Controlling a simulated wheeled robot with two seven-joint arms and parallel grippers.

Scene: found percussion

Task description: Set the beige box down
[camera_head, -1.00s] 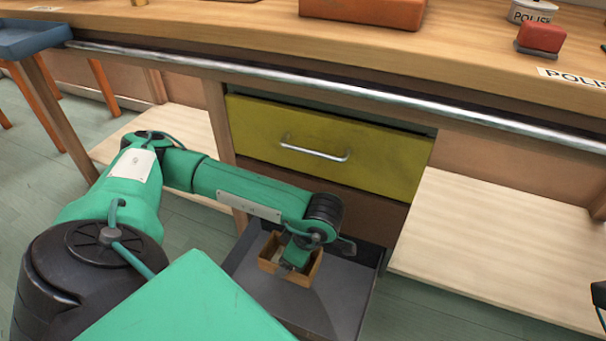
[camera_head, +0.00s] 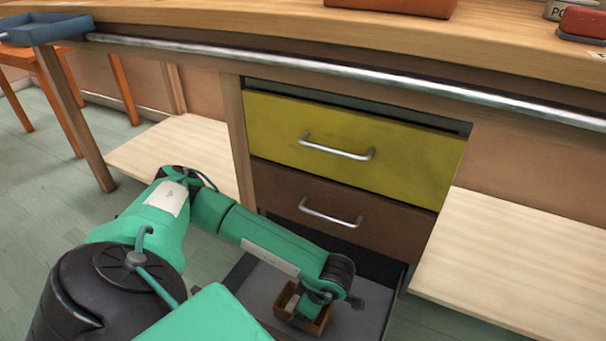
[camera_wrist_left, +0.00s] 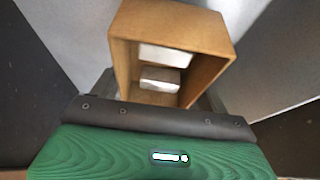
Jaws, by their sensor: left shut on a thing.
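The beige box (camera_head: 287,297) is a small open-topped box at my left gripper (camera_head: 312,302), inside the open grey bottom drawer (camera_head: 262,283). The box also shows in the left wrist view (camera_wrist_left: 178,24), with the gripper's pale finger pads (camera_wrist_left: 162,66) seen within its opening. My left gripper is shut on the box. I cannot tell whether the box touches the drawer floor. My right gripper is not in view.
Above the open drawer are a brown drawer (camera_head: 290,195) and a yellow drawer (camera_head: 350,150), each with a metal handle. A metal rail (camera_head: 330,72) runs along the bench front. Pale shelves (camera_head: 510,250) flank the drawers. A blue tray (camera_head: 45,30) sits at the far left.

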